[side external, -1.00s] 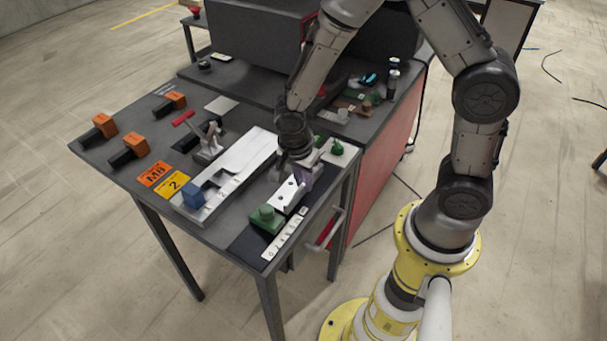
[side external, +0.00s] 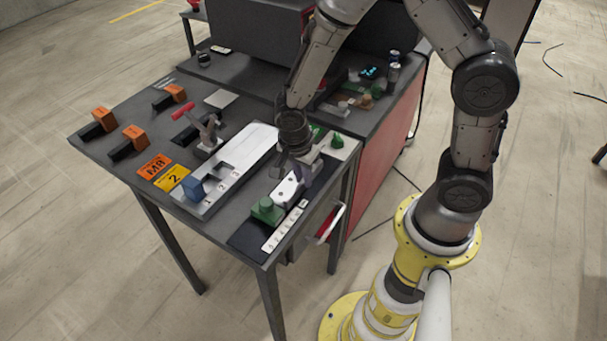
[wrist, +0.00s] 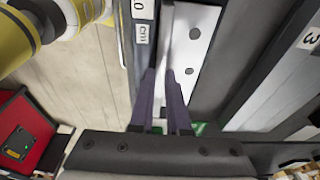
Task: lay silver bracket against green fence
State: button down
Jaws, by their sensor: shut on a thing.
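The silver bracket (side external: 287,189) is a pale plate with dark holes, lying lengthwise near the right edge of the table. It also shows in the wrist view (wrist: 196,45), between and beyond the fingertips. My gripper (side external: 298,173) is shut on the bracket at its end nearer my arm; its purple fingers also show in the wrist view (wrist: 167,78). A green block (side external: 266,211) stands at the bracket's front end. Other green parts (side external: 337,141) stand behind my gripper. I cannot tell which green part is the fence, nor whether the bracket touches it.
A white ruler strip (side external: 285,226) runs along the table's right side. A long silver plate (side external: 238,160) with a blue block (side external: 194,188) lies to the left. A red-handled clamp (side external: 207,138) and several orange-black blocks (side external: 135,138) stand farther left.

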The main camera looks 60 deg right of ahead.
jog(key=c, duration=0.8)
grip_release()
